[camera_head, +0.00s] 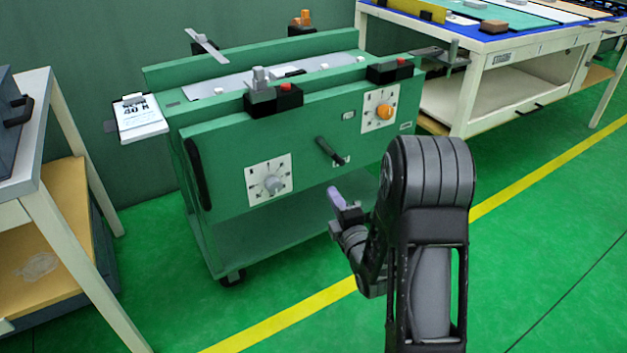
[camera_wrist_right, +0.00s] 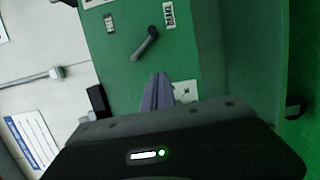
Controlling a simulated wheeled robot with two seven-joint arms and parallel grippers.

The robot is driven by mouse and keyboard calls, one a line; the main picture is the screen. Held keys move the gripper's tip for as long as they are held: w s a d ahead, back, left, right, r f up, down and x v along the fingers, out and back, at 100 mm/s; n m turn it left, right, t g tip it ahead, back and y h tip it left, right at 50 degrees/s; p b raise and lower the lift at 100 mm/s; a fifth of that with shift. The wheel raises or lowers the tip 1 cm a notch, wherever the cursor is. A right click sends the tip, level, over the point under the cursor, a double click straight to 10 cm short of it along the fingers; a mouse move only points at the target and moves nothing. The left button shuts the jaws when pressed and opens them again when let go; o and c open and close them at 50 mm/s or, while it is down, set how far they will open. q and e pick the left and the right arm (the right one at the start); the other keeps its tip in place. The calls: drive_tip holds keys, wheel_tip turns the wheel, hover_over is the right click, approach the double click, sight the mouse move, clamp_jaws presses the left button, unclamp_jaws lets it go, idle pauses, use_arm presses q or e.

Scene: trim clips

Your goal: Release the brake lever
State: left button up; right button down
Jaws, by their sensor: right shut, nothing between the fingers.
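The brake lever (camera_head: 328,150) is a short dark handle on the front panel of the green cart (camera_head: 225,150). It slants from upper left to lower right in the head view. In the right wrist view the lever (camera_wrist_right: 146,44) sits beyond my fingertips, near a small label reading BRAKE (camera_wrist_right: 169,14). My right gripper (camera_head: 336,194) is shut and empty, in front of the panel and below the lever in the head view. Its purple-grey fingers (camera_wrist_right: 158,90) are together, apart from the lever. My left gripper is not in view.
The panel also carries a grey dial (camera_head: 271,184), an orange dial (camera_head: 384,111) and a black side handle (camera_head: 197,173). A white-framed table (camera_head: 40,195) stands at left and a workbench (camera_head: 480,85) at back right. Green floor is clear at lower right.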

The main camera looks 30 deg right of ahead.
drive_tip(key=shift+r, duration=0.1)
drive_tip(key=shift+w, duration=0.1)
drive_tip(key=p, duration=0.2)
approach(332, 152)
drive_tip(key=w+a+f, duration=0.2)
drive_tip(key=w+a, duration=0.2)
drive_tip(key=w, duration=0.1)
drive_tip(key=shift+w+d+r+b, duration=0.1)
drive_tip(key=shift+d+b, duration=0.25)
drive_tip(key=shift+d, duration=0.75)
drive_tip(key=shift+w+d+b, duration=0.1)
drive_tip(key=shift+d+b, duration=0.2)
drive_tip(key=shift+d, duration=0.85)
